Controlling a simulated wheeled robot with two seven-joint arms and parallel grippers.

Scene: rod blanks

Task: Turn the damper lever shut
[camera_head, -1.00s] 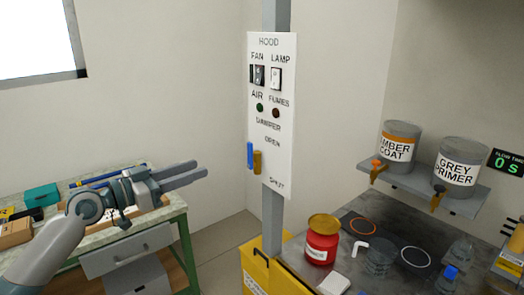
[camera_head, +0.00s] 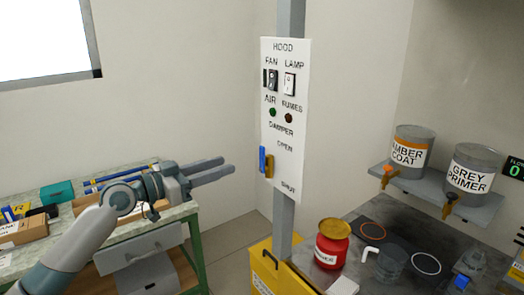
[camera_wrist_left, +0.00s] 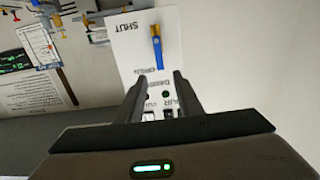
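The damper lever (camera_head: 262,158), blue with a brass-yellow part, is on the left side of the white hood panel (camera_head: 276,211), between the words OPEN and SHUT. In the left wrist view the lever (camera_wrist_left: 159,54) appears upside down beyond the fingertips, its blue part near OPEN and its yellow part toward SHUT. My left gripper (camera_head: 230,168) is to the left of the lever, apart from it, pointing right. In the left wrist view its two fingers (camera_wrist_left: 160,78) are apart with nothing between them. My right gripper is out of view.
The panel is on a grey post (camera_head: 284,220), with FAN and LAMP switches above the lever. A workbench (camera_head: 150,232) stands at left. A yellow bin (camera_head: 262,280) is below. A red tin (camera_head: 331,250) and a shelf with paint cans (camera_head: 413,147) are at right.

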